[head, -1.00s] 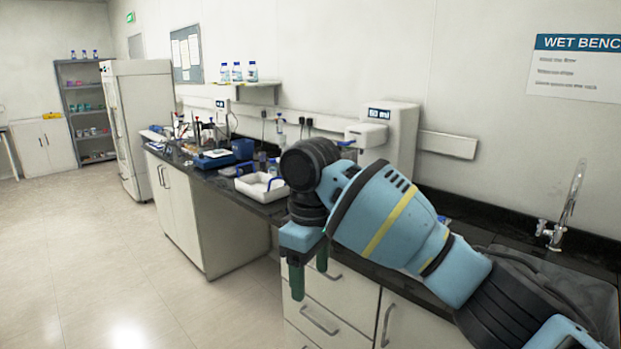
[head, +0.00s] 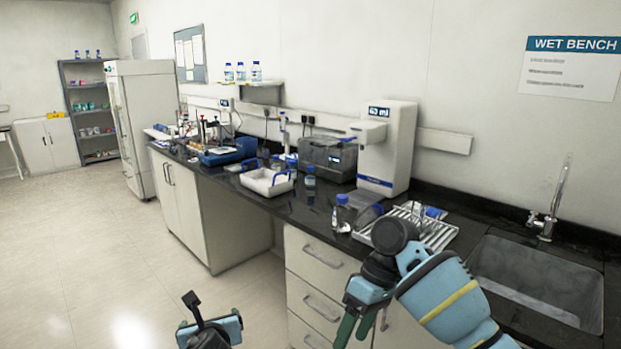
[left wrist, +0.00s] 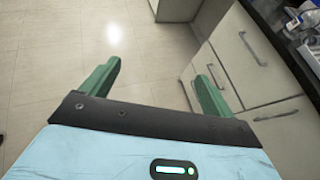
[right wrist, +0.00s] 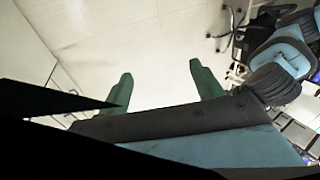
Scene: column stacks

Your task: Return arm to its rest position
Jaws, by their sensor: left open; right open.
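My left arm appears at the right of that view.
The dark bench holds a white tray (head: 266,182), a blue-capped bottle (head: 343,213), a dispenser (head: 386,150), a drying rack (head: 425,232) and a sink (head: 535,285). Drawers (head: 317,265) stand below. The floor (head: 100,260) at left is clear.

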